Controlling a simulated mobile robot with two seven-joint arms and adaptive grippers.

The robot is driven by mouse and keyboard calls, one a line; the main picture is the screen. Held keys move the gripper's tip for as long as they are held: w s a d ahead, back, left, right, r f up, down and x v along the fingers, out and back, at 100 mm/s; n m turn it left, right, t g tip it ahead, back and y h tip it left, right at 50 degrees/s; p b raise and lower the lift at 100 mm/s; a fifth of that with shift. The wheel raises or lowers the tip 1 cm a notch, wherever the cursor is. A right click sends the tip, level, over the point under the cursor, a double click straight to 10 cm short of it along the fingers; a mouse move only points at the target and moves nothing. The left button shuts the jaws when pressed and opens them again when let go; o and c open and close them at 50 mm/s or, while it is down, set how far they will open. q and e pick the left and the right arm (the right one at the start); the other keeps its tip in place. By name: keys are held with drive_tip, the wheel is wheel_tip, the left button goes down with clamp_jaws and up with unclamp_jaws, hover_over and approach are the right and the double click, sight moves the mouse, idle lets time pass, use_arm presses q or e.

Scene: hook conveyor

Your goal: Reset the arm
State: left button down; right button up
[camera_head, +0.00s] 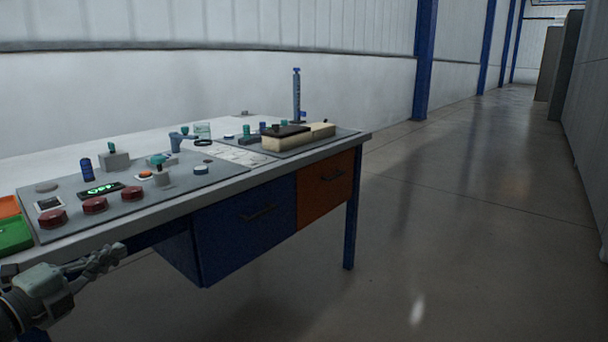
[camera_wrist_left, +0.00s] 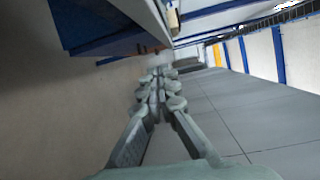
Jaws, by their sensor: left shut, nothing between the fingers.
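My left gripper (camera_head: 100,260) shows at the lower left of the head view, in front of the table's front edge and a little below its top. Its fingers are shut and empty. In the left wrist view the closed fingers (camera_wrist_left: 158,90) reach up the middle of the picture, with the floor around them and the blue table underside near their upper left. They look apart from the table. My right gripper is not seen in either view.
A workbench (camera_head: 215,195) carries red buttons (camera_head: 95,205), green and orange trays (camera_head: 14,234), a beige block (camera_head: 298,137) and several small parts. A blue drawer (camera_head: 250,215) and an orange drawer (camera_head: 325,180) are closed. The floor (camera_head: 470,220) on the right is clear.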

use_arm(q)
drive_tip(key=s+a+f+n+g+y, duration=0.1)
drive_tip(key=s+f+n+g+y, duration=0.15)
drive_tip(key=f+n, duration=0.4)
drive_tip(key=s+a+f+n+g+y, duration=0.15)
drive_tip(key=s+f+n+y, duration=0.25)
drive_tip(key=f, duration=0.5)
drive_tip(key=s+a+f+n+g+y, duration=0.1)
drive_tip(key=s+a+f+n+y, duration=0.15)
drive_tip(key=f+n, duration=0.4)
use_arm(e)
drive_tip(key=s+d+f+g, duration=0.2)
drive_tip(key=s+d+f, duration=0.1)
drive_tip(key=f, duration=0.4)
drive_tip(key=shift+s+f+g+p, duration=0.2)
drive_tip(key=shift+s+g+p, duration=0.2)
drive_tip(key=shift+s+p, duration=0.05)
use_arm(q)
drive_tip(key=s+d+f+n+g+h, duration=0.2)
drive_tip(key=s+d+f+n+g, duration=0.2)
drive_tip(key=s+d+f+g, duration=0.4)
drive_tip(key=s+d+f, duration=0.6)
drive_tip(key=s+f, duration=0.2)
drive_tip(key=s, duration=0.2)
drive_tip(key=shift+d, duration=0.35)
drive_tip(key=shift+a, duration=0.1)
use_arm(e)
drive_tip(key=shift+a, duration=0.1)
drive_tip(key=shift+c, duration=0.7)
